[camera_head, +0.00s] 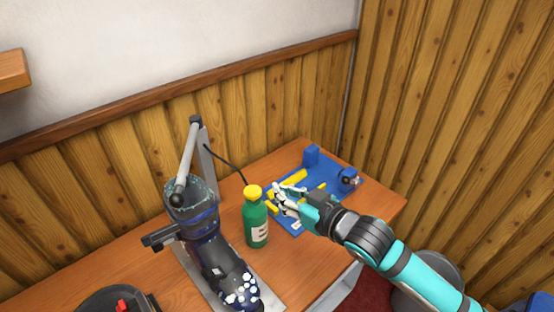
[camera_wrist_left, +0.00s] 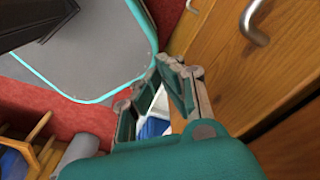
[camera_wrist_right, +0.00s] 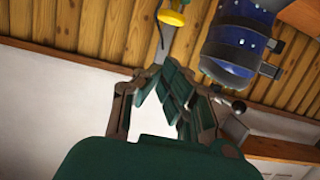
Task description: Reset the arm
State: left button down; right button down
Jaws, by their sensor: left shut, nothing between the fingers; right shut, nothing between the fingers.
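My right gripper (camera_head: 277,195) is shut and empty, just right of the green bottle with the yellow cap (camera_head: 256,222). Its fingers are over the near left part of the blue tray (camera_head: 325,195); I cannot tell how high. The fingers also show closed in the right wrist view (camera_wrist_right: 155,76). My left gripper (camera_wrist_left: 172,62) shows only in the left wrist view, shut and empty, beside wooden drawer fronts and above the floor. A grey metal lever arm (camera_head: 188,158) stands tilted behind a dark blue boot (camera_head: 205,240) on the bench.
Yellow-handled tools (camera_head: 292,181) lie on the blue tray. The wooden bench (camera_head: 385,200) is clear at its right corner. A dark round container (camera_head: 105,302) stands at the front left. A metal drawer handle (camera_wrist_left: 254,25) is near the left gripper.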

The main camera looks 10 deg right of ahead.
jog(key=s+d+f+m+g+h, duration=0.25)
jog(key=s+d+f, duration=0.3)
jog(key=s, duration=0.35)
jog(key=s+d+f+m+g+h, duration=0.1)
jog(key=s+d+f+g+h, duration=0.25)
jog(key=s+f, duration=0.45)
jog(key=s+d+f+m+g+h, duration=0.25)
jog(key=s+d+f, duration=0.25)
jog(key=s, duration=0.5)
notch_tip(320, 180, down, 33)
jog(key=s+n+g+b, duration=0.1)
jog(key=s+g+b, duration=0.1)
jog(key=s+b, duration=0.15)
jog(key=s+d+f+b, duration=0.2)
jog(key=s+f+b, duration=0.1)
jog(key=s+f, duration=1.1)
notch_tip(320, 180, down, 3)
jog(key=shift+s+d+r+g+b, duration=0.1)
jog(key=shift+s+d+g+b, duration=0.2)
jog(key=shift+s+d+g, duration=0.05)
